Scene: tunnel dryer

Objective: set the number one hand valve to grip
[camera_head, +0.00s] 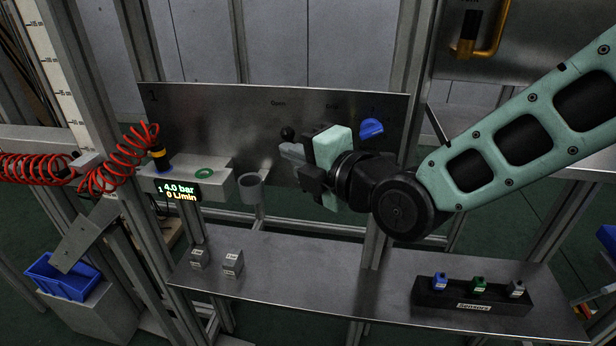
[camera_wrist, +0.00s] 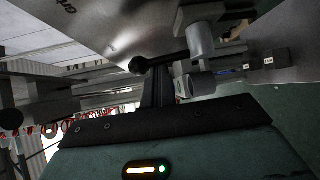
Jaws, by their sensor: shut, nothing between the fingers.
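The number one hand valve shows as a black ball knob (camera_head: 288,133) on a steel panel (camera_head: 215,118) marked 1. The words above it look like "Open" on the left and "Grip" on the right; they are small. The knob stands under the left word. In the wrist view the ball (camera_wrist: 138,65) sits on a dark lever running right to a grey hub (camera_wrist: 200,42). My gripper (camera_head: 290,152) is shut and empty, just below the knob in the head view. Its fingertips (camera_wrist: 157,72) lie close by the ball; I cannot tell if they touch. My gripper hides the hub in the head view.
A blue knob (camera_head: 371,128) sits on the panel's right side. A readout (camera_head: 178,191) shows 4.0 bar and 0 L/min. Below is a shelf (camera_head: 310,275) with two grey blocks (camera_head: 232,263) and a black rack (camera_head: 470,300). Red coiled hoses (camera_head: 118,160) hang at left.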

